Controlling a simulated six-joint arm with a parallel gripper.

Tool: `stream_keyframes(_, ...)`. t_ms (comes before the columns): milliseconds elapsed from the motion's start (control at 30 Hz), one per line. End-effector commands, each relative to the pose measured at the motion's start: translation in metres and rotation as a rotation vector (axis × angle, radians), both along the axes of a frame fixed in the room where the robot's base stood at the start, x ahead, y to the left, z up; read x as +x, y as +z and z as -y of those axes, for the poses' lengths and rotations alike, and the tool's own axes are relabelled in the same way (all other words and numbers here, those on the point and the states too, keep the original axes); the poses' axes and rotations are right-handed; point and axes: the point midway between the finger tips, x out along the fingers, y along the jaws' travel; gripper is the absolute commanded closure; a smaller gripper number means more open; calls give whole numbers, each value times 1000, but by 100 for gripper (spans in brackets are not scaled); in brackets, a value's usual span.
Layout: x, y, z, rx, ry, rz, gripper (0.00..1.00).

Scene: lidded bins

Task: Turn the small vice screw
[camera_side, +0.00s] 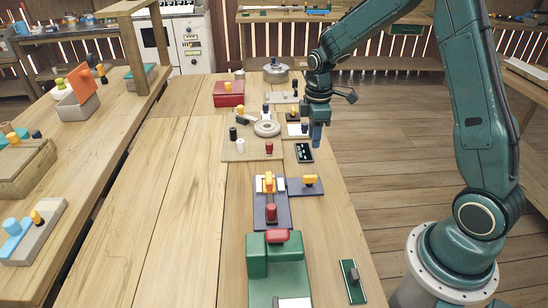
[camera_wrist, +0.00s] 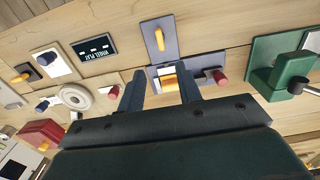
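A small vice-like fixture with a dark blue base (camera_side: 260,215) stands mid-table in the side view. It carries a yellow part (camera_side: 268,183) between pale blocks and a red knob (camera_side: 271,212) at its near end. In the wrist view the yellow part (camera_wrist: 169,83) shows between my fingers and the red knob (camera_wrist: 219,76) lies to their right. A larger green vice-like block (camera_side: 277,262) with a red top stands nearer. Which part is the screw is not certain. My gripper (camera_side: 316,137) is above the table's right side, behind the blue fixture, empty; its fingers (camera_wrist: 161,80) are apart.
A plate with a yellow lever (camera_side: 307,183) adjoins the blue fixture on the right. A black display (camera_side: 304,153), a board with several knobs (camera_side: 251,149), a grey wheel (camera_side: 267,128) and a red box (camera_side: 228,97) stand behind. The table's left half is clear.

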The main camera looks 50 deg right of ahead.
Motion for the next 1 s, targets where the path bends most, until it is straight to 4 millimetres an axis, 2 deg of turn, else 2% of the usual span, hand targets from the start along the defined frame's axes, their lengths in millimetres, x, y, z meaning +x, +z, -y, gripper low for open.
stream_keyframes(33, 0, 0, 0, 0, 0, 0, 60)
stream_keyframes(133, 0, 0, 0, 0, -6, 0, 40)
stream_keyframes(167, 0, 0, 0, 0, -12, 0, 36)
stream_keyframes(467, 0, -1, 0, 0, -214, -1, 36)
stream_keyframes(1000, 0, -4, 0, 0, -966, -2, 36)
